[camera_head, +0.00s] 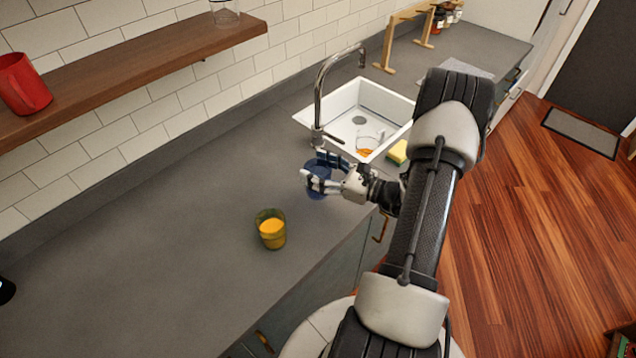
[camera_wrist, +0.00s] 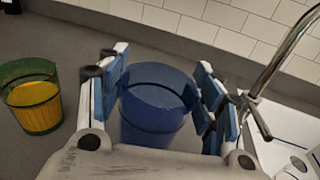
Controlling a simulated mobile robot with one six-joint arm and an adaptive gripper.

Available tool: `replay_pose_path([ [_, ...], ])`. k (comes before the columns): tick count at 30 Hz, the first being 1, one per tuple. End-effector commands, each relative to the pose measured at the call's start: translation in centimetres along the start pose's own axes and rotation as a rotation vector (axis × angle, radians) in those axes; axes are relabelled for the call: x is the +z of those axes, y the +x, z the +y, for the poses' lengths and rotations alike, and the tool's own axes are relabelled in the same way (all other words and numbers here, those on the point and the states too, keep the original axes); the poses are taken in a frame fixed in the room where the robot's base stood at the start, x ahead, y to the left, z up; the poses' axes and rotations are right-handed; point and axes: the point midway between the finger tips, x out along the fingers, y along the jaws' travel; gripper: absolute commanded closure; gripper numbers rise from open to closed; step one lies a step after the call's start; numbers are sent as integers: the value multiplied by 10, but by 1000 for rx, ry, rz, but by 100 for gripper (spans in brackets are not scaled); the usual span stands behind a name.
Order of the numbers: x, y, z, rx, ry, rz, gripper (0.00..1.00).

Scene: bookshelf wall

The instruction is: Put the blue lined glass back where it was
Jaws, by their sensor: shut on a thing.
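The blue lined glass (camera_wrist: 155,98) is between the fingers of my gripper (camera_wrist: 162,90) in the wrist view. In the head view the blue glass (camera_head: 318,190) is partly hidden by my gripper (camera_head: 322,172). The glass is upright, at or just above the grey counter; I cannot tell whether it touches the counter. My gripper is shut on it, with a finger on each side. It is beside the sink, near the faucet.
A green glass with orange contents (camera_head: 271,229) stands on the counter to the left of my gripper. A white sink (camera_head: 340,118) with a faucet (camera_head: 319,100) is behind. A yellow sponge (camera_head: 397,152) lies at the sink's edge.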

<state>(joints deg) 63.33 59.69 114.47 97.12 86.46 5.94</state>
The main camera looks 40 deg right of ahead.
Motion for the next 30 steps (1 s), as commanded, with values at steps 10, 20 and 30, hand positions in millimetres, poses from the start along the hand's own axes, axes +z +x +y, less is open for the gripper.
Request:
replay_pose_path([
  [10,-39,2,0,0,0,-1,96],
  [20,-46,2,0,0,-2,-2,96],
  [30,-49,2,0,0,-1,0,26],
])
